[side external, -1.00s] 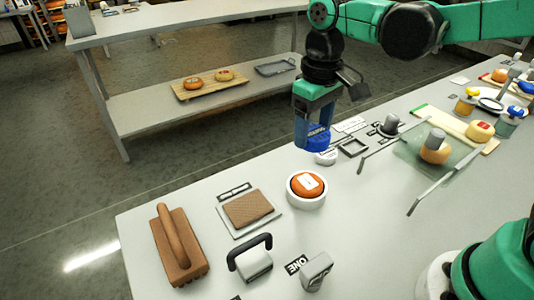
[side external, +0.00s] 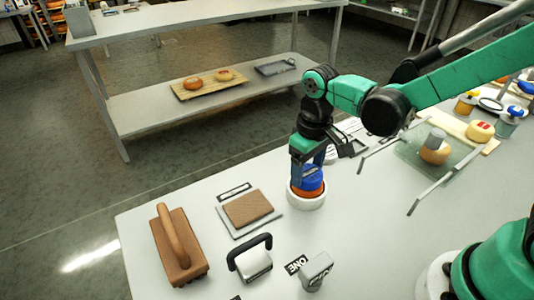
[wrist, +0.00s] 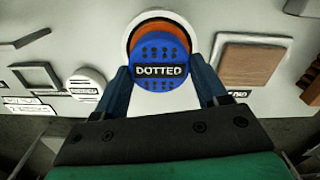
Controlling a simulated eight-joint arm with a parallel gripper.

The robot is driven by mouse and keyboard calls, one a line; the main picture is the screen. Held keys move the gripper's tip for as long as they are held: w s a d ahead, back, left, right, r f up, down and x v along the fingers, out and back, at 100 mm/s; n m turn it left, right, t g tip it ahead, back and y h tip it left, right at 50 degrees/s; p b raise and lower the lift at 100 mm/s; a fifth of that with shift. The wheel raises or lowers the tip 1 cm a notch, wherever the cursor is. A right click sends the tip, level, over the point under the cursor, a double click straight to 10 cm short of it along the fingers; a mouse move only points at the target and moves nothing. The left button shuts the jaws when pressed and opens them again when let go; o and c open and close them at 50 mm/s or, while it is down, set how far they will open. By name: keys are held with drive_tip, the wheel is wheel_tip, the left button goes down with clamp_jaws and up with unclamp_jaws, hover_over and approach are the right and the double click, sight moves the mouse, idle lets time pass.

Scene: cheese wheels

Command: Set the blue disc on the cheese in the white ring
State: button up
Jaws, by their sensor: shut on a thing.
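The blue disc (wrist: 160,52) bears the word DOTTED and rows of dark dots. My gripper (wrist: 162,85) is shut on it, one finger on each side. In the side external view the disc (side external: 312,178) is at or just above the top of the orange cheese (side external: 306,192), which sits in the white ring (side external: 305,203). I cannot tell whether disc and cheese touch. In the wrist view the disc covers much of the cheese (wrist: 158,26), whose orange edge shows along the far side, with the white ring (wrist: 131,35) around it.
Left of the ring are a brown pad (side external: 248,208) on a grey plate and a brown handled block (side external: 181,248). A black-handled block (side external: 252,258) and a grey stamp (side external: 314,272) stand in front.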

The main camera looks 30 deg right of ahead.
sight(308, 171)
drive_tip(key=shift+f, duration=0.1)
drive_tip(key=o, duration=1.3)
drive_tip(key=shift+c, duration=0.2)
wheel_tip(308, 171, up, 12)
drive_tip(key=s+d+f+m+t, duration=0.2)
drive_tip(key=s+d+f+t, duration=0.1)
drive_tip(key=d+t, duration=0.3)
drive_tip(key=shift+s+t, duration=0.6)
drive_tip(key=shift+s, duration=0.25)
